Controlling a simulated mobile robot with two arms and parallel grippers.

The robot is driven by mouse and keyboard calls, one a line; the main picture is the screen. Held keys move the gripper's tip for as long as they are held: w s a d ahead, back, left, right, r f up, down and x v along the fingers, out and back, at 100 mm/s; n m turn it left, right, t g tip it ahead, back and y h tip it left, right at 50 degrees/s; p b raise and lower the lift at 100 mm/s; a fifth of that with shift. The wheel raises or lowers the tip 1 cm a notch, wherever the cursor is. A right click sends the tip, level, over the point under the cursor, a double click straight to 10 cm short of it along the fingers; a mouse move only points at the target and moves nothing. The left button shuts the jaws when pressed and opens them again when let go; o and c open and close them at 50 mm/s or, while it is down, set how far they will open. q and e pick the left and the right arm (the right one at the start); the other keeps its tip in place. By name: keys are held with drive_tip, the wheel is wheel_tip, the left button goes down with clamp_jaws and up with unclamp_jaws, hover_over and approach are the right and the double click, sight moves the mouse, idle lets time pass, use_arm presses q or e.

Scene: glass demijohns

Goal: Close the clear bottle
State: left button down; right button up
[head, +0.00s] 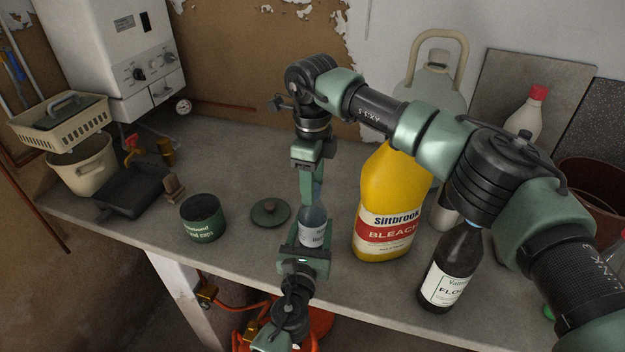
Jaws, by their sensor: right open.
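A small clear, greyish bottle (313,228) with a pale label stands upright near the table's front edge, between my two grippers. My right gripper (310,192) hangs straight down above it, open, its fingers close to the bottle's top. These fingers partly cover the top, so I cannot tell whether a cap sits on it. My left gripper (306,248) comes up from below, right in front of the bottle's lower part. Its fingers are mostly hidden, so its grip on the bottle is unclear.
A yellow bleach bottle (385,210) stands close on the right, with a dark bottle (450,265) beyond it. A green tin (203,218) and a round green lid (270,212) lie to the left. A handled demijohn (436,75) stands behind. The table's back middle is clear.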

clamp_jaws()
drive_tip(key=shift+o, duration=0.8)
unclamp_jaws()
drive_tip(key=shift+r, duration=0.15)
wheel_tip(320, 180, up, 12)
use_arm(q)
drive_tip(key=shift+c, duration=1.6)
unclamp_jaws()
